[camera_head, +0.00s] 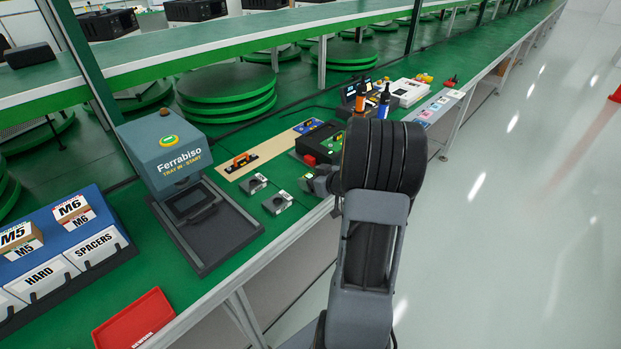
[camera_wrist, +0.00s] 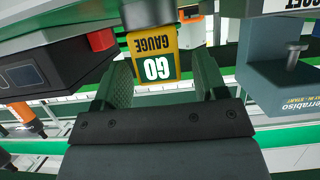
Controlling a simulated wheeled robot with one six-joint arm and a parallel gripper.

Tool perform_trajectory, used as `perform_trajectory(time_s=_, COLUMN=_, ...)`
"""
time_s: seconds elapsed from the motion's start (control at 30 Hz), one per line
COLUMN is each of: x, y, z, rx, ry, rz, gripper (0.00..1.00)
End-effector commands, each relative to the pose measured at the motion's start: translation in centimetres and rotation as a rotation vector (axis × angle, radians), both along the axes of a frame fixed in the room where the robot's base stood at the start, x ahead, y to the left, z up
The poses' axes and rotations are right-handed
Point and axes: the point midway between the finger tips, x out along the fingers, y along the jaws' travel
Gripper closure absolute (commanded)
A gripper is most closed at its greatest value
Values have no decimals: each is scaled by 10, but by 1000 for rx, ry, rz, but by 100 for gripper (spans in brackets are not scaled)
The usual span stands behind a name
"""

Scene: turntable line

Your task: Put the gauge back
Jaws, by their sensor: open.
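The gauge, a yellow block marked GO GAUGE with a green label (camera_wrist: 155,55), shows upside down in the wrist view. My gripper (camera_wrist: 162,78) is open, with one dark green finger on each side of the gauge's near end. A gap shows between the gauge and the right finger; on the left the gap is narrow and I cannot tell if they touch. In the head view my gripper (camera_head: 318,184) is low over the green bench near its front edge, partly covered by my arm. I cannot make out the gauge there.
Two small grey blocks (camera_head: 278,202) lie left of my gripper. Further left are the Ferrabiso press (camera_head: 172,152), a red tray (camera_head: 133,318) and labelled bins (camera_head: 45,279). An orange-handled tool (camera_head: 243,160) lies on a tan strip. A screen unit and bottles stand behind my arm.

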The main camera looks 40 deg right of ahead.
Motion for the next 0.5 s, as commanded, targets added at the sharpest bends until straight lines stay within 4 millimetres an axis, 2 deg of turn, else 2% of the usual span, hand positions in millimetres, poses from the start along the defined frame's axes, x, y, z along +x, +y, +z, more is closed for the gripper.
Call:
perform_trajectory(time_s=0.3, x=-56, y=-11, z=26, rx=-1, ry=0, rz=-5, gripper=34)
perform_trajectory(time_s=0.5, x=-84, y=-16, z=37, rx=-1, ry=0, rz=-4, gripper=34)
